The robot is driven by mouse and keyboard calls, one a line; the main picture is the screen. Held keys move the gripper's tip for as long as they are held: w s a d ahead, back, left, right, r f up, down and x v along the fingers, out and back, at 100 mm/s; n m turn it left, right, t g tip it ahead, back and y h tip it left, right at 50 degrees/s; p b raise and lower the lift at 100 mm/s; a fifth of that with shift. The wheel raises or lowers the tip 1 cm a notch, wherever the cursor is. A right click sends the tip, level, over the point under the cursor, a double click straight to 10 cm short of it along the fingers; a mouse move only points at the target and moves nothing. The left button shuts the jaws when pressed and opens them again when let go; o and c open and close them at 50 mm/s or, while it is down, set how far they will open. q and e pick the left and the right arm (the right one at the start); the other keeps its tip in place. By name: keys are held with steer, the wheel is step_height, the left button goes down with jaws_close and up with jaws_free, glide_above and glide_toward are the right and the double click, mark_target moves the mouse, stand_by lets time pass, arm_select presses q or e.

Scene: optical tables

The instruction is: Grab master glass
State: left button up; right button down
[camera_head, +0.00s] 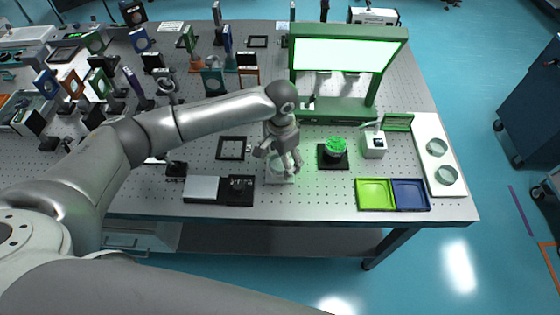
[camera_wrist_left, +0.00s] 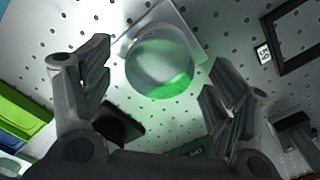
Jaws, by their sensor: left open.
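A clear round glass disc (camera_wrist_left: 160,62), tinted green along one edge, lies on a clear square plate (camera_wrist_left: 190,22) on the perforated table. I take it to be the master glass. In the head view the plate (camera_head: 279,178) shows below my left gripper (camera_head: 285,163), which hides much of the disc. My left gripper points down over the disc with its fingers spread. In the left wrist view the disc appears between the two fingers, with gaps on both sides. Nothing is held. My right gripper is not in view.
A green frame with a lit panel (camera_head: 343,55) stands behind. To the right are a green-topped round item on a black base (camera_head: 333,162), a white box (camera_head: 373,145), yellow-green (camera_head: 374,195) and blue (camera_head: 410,195) trays, and a white holder (camera_head: 428,125) with two round glasses. Optical mounts crowd the left.

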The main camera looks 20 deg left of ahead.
arm_select(q)
steer(key=shift+c, duration=0.2)
steer(key=c, duration=1.2)
steer(key=shift+o, duration=0.2)
steer(key=shift+r, duration=0.1)
